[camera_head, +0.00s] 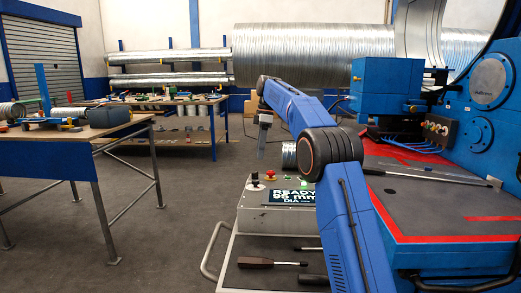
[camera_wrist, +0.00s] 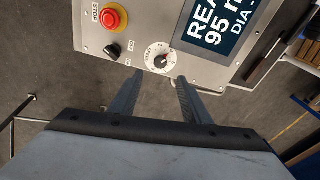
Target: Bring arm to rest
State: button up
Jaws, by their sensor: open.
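My arm is blue and rises at the lower right of the head view, bends at a dark elbow and reaches up and left. My gripper (camera_head: 262,148) points down at its end, above and behind the control box, holding nothing visible. In the wrist view my gripper (camera_wrist: 155,86) shows two spread fingers with an empty gap. Their tips appear just below the dial (camera_wrist: 158,57) on the control panel (camera_wrist: 150,25); I cannot tell the distance. The panel also carries a red stop button (camera_wrist: 114,17), a black switch (camera_wrist: 112,51) and a display (camera_wrist: 215,25).
A cart (camera_head: 228,255) with tools stands below the control box. The blue machine (camera_head: 470,110) with its red-edged bed fills the right. A workbench (camera_head: 75,135) stands at left, another table (camera_head: 170,101) behind. The grey floor (camera_head: 180,210) between is clear.

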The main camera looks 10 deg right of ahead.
jog(key=shift+d+r, duration=0.1)
jog(key=shift+r, duration=0.3)
jog(key=s+d+r+m+t, duration=0.15)
jog(key=s+m, duration=0.25)
jog(key=s, duration=1)
jog(key=s+r+m+t, duration=0.2)
jog(key=s+m, duration=0.2)
jog(key=s, duration=1)
jog(key=s+d+f+m, duration=0.1)
jog(key=s+f+m, duration=0.1)
jog(key=s+f, duration=0.5)
jog(key=s+f+m+t+h, duration=0.1)
jog(key=s+f+m, duration=0.2)
jog(key=s+f, duration=0.4)
jog(key=s+d+f+m+t, duration=0.1)
jog(key=s+f+m, duration=0.2)
jog(key=s+f, duration=0.4)
jog(key=s, duration=0.9)
jog(key=shift+d+h, duration=0.3)
jog(key=shift+h, duration=0.1)
